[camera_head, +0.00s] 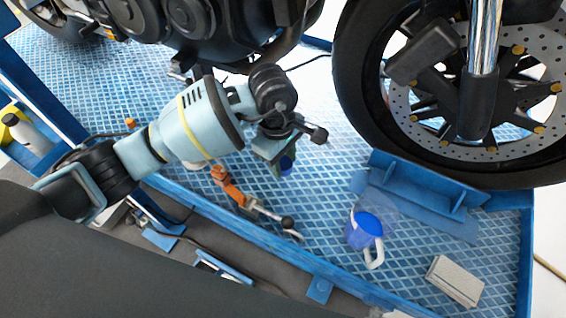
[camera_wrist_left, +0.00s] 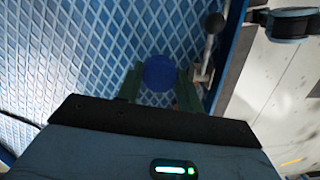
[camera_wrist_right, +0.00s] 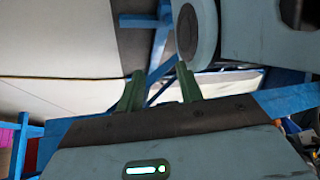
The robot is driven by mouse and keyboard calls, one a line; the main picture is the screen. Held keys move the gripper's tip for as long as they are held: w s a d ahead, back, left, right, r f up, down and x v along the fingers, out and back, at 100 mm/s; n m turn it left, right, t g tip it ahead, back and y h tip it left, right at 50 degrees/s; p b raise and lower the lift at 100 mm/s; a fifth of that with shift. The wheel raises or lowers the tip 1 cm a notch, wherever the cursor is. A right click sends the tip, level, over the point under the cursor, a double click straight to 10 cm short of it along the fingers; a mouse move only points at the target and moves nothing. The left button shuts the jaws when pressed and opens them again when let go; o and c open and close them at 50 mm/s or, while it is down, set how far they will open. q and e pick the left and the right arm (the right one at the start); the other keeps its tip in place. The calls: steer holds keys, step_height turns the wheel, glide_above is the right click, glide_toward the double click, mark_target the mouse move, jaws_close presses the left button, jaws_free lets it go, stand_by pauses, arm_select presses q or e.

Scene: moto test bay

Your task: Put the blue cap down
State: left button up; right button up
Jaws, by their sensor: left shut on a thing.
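The blue cap (camera_head: 287,165) is small and round, held at the tip of my left gripper (camera_head: 279,158) over the blue diamond-plate platform (camera_head: 318,202). In the left wrist view the cap (camera_wrist_left: 159,73) sits between the two green fingers, which are shut on it. I cannot tell whether the cap touches the platform. My right gripper (camera_wrist_right: 160,88) shows only in the right wrist view. Its green fingers are apart with nothing between them.
An orange-handled clamp (camera_head: 229,187) lies near the platform's front edge. A clear jug (camera_head: 354,232) with a white handle and blue top stands to the right. A pale box (camera_head: 454,280) lies farther right. The motorcycle wheel (camera_head: 370,110) stands behind. Bare plate lies between clamp and jug.

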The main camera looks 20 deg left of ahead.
mark_target(284, 189)
arm_select(q)
steer(key=shift+d, duration=0.1)
steer(key=shift+b, duration=0.4)
steer(key=shift+r, duration=0.1)
step_height(284, 189, down, 9)
steer(key=shift+f+b, duration=0.15)
steer(key=shift+b, duration=0.8)
steer(key=shift+f, duration=0.35)
